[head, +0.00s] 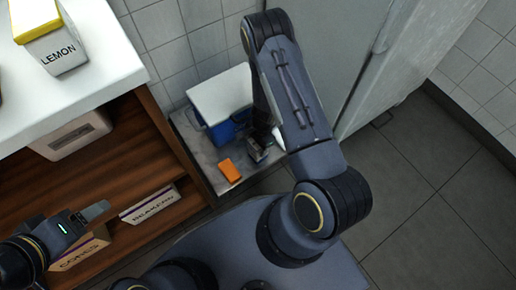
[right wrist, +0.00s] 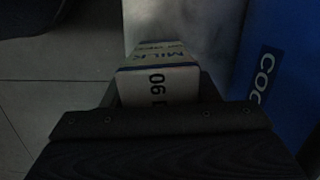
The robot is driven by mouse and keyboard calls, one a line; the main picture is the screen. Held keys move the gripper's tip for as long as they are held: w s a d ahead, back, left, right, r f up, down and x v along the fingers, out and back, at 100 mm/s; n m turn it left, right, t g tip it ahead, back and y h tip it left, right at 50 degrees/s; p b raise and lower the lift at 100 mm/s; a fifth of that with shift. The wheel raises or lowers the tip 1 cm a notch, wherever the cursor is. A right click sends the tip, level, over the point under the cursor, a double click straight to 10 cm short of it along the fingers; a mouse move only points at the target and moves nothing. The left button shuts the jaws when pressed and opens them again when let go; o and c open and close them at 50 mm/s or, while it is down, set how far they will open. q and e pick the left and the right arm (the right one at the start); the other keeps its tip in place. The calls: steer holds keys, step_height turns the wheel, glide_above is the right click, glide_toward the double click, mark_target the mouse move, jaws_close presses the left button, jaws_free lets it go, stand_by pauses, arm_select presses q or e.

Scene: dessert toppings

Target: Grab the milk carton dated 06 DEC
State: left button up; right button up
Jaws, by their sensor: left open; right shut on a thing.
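The milk carton (right wrist: 160,84) shows in the right wrist view, pale with a blue band, the word MILK and "06 D" readable; the rest of the date is hidden. My right gripper (head: 257,150) is shut on this carton, low beside the blue cooler in the head view. The arm hides most of the carton there. My left gripper (head: 92,213) is open and empty at the lower left, in front of the wooden shelf.
A blue cooler (head: 222,131) with a white lid (head: 220,94) stands on a low grey slab (head: 189,133); it also shows in the right wrist view (right wrist: 282,60). An orange block (head: 230,171) lies near the slab's front. Shelves with labelled boxes stand left, a tall grey door behind.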

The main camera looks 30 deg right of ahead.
steer(key=shift+c, duration=0.7)
steer(key=shift+r, duration=0.1)
